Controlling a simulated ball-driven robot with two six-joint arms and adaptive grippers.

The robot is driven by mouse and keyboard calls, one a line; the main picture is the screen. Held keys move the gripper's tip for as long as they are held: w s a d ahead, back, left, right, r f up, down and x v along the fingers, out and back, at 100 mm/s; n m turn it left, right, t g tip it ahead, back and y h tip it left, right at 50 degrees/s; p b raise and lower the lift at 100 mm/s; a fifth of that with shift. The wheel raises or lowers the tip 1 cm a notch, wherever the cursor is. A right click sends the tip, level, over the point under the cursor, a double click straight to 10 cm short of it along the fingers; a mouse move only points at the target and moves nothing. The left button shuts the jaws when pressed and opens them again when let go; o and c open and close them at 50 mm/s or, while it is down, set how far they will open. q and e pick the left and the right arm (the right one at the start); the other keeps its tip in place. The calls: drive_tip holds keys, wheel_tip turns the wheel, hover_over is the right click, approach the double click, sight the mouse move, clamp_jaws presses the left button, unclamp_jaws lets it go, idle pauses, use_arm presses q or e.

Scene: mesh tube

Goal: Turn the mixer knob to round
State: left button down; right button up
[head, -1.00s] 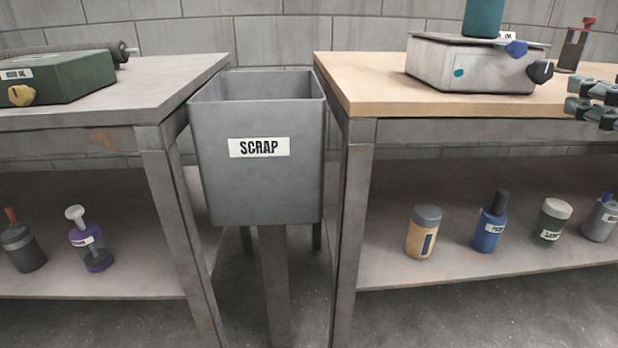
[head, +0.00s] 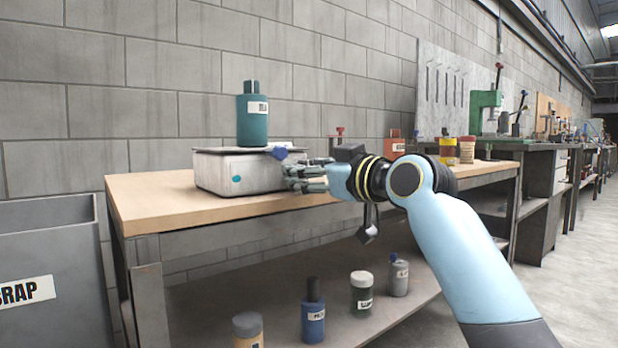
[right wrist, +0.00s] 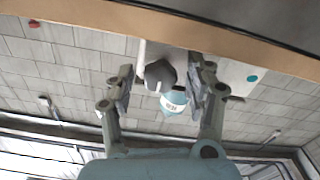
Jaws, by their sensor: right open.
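The mixer is a pale box (head: 235,173) on the wooden bench, with a teal bottle (head: 252,118) standing on top. My right gripper (head: 300,178) is at the box's right end and hides the dark knob there. In the right wrist view, which looks upside down, my right gripper (right wrist: 162,82) is open. Its fingers stand either side of the dark grey knob (right wrist: 159,75); whether they touch it I cannot tell. The teal bottle (right wrist: 175,98) shows behind. My left gripper is out of view.
The wooden bench (head: 150,200) is clear at its left front. The grey scrap bin (head: 50,235) stands left of it. Yellow (head: 447,150) and tan (head: 467,150) containers stand farther right. Several bottles, one blue (head: 313,315), stand on the shelf below.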

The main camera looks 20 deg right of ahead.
drive_tip(key=c, duration=1.1)
clamp_jaws()
drive_tip(key=shift+r, duration=0.1)
